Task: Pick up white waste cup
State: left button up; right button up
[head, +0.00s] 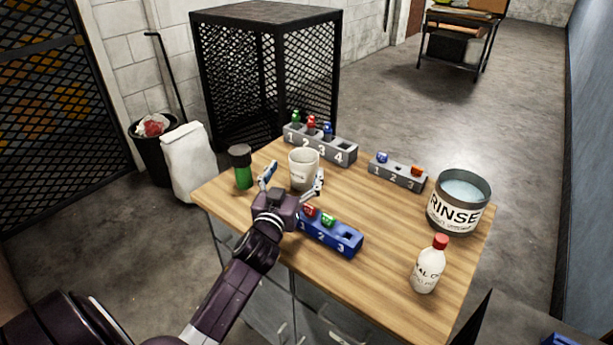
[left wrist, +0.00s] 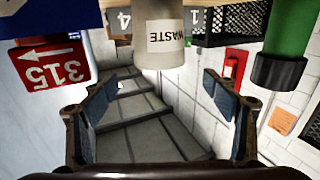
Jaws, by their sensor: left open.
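The white waste cup (head: 302,172) stands upright on the wooden table (head: 385,270), toward its back left. In the left wrist view the cup (left wrist: 160,42) shows upside down at the top, with the word WASTE on it. My left gripper (head: 292,182) is open, with its fingers spread at the near side of the cup. In the left wrist view both fingers of the left gripper (left wrist: 163,108) are apart with nothing between them, and the cup lies beyond the tips. My right gripper is not seen.
A green bottle with dark cap (head: 242,170) stands left of the cup. A blue numbered rack (head: 335,236) is close in front. A grey rack (head: 335,148) is behind, and a smaller one (head: 398,172) is right. A RINSE tub (head: 457,212) and white bottle (head: 428,268) stand at right.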

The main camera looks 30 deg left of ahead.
aim_at(308, 149)
pick_arm(q)
jog(key=shift+w+a+f, duration=0.1)
jog(key=shift+w+f, duration=0.1)
jog(key=shift+f, duration=0.25)
jog(key=shift+x, duration=1.45)
jog(key=x, duration=0.5)
jog(key=c, duration=1.3)
